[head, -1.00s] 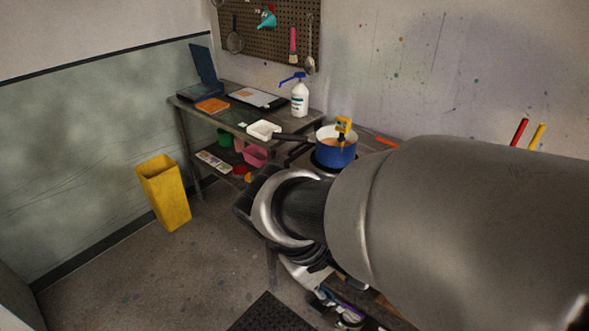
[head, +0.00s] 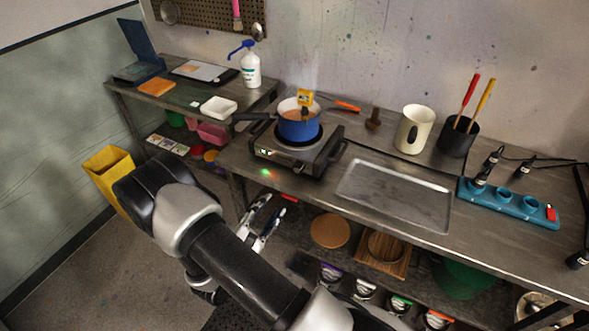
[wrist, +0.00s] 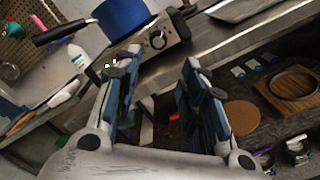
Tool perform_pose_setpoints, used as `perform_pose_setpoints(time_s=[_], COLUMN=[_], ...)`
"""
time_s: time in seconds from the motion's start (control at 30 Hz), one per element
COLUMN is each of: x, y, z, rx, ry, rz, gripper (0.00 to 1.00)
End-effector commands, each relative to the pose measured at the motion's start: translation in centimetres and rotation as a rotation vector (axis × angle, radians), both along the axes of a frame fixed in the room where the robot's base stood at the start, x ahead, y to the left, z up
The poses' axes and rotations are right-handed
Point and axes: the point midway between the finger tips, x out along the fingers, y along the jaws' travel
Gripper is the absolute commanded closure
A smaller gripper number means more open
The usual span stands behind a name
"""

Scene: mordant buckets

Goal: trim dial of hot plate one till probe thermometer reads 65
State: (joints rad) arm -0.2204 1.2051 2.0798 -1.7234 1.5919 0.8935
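One hot plate (head: 322,152) stands on the steel bench, with a blue pot (head: 299,127) on it. A yellow probe thermometer (head: 305,97) sits at the pot's rim; its reading is too small to read. The dial (wrist: 158,41) on the hot plate's front panel shows dark and round in the wrist view, beyond my fingertips. My gripper (head: 262,218) is open and empty, in front of and below the hot plate, apart from the dial. In the wrist view its two fingers (wrist: 160,62) are spread wide with the dial roughly between their tips.
A steel tray (head: 395,195) lies right of the hot plate. A cream jug (head: 414,130), a black holder (head: 458,137) and a teal rack (head: 508,203) stand further right. The pot's handle (head: 254,116) points left. A lower shelf holds a cork disc (head: 330,231) and several jars.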

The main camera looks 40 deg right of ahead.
Motion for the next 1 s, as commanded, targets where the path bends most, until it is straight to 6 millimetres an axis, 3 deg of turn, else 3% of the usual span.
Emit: perform_pose_setpoints(time_s=[0.17, 0.7, 1.0], x=[0.6, 4.7, 6.5], y=[-0.9, -11.4, -15.3], z=[-0.6, -0.6, -0.6], rx=[-0.003, -0.004, -0.002], ry=[0.003, 0.002, 0.003], rz=[0.018, 0.012, 0.017], gripper=[0.61, 0.61, 0.61])
